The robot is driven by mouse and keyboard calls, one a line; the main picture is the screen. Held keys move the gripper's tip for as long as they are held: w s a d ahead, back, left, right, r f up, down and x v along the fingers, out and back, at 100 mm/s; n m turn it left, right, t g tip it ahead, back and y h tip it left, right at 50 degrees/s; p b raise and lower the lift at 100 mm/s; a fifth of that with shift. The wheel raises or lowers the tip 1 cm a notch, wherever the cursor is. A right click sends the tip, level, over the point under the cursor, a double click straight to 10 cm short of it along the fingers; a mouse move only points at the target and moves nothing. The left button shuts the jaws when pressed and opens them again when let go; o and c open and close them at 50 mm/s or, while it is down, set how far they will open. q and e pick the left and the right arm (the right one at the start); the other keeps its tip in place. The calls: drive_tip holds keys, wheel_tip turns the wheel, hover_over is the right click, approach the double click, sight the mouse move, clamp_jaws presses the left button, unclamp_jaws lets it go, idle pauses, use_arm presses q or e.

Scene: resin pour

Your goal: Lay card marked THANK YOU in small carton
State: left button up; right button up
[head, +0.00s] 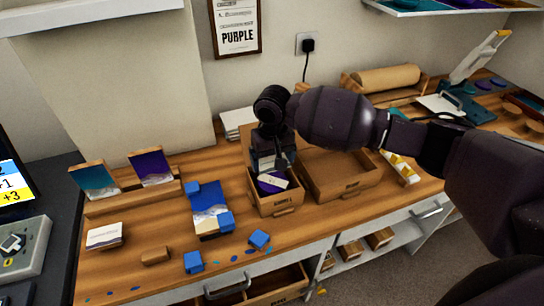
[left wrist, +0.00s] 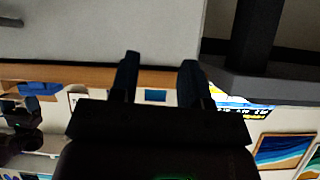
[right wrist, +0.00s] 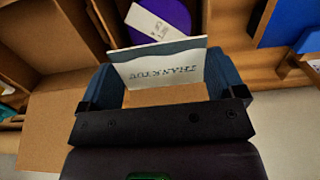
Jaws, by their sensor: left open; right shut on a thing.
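The card marked THANK YOU (right wrist: 160,68) is white with a dark blue-green edge. My right gripper (right wrist: 163,82) is shut on it, with a finger at each side of the card. In the head view my right gripper (head: 274,155) is above the small carton (head: 284,208), pointing down. The carton is open brown card and holds a purple round piece (head: 270,183) with a white tag, which also shows in the right wrist view (right wrist: 178,18). Whether the card touches the carton is unclear. My left gripper (left wrist: 160,82) is open and empty, away from the carton.
A larger open carton (head: 348,190) stands right beside the small one. Blue blocks (head: 259,239), a wave-patterned panel (head: 208,198) and a stack of white cards (head: 104,235) lie to the left. A paper roll (head: 385,78) is behind.

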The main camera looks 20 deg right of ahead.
sight(273, 180)
wheel_tip(273, 180, down, 3)
drive_tip(key=shift+f+b, duration=0.15)
drive_tip(key=shift+b, duration=0.95)
drive_tip(key=shift+f, duration=1.35)
drive_tip(key=o, duration=0.4)
drive_tip(key=shift+o, duration=0.2)
drive_tip(key=shift+p, duration=0.3)
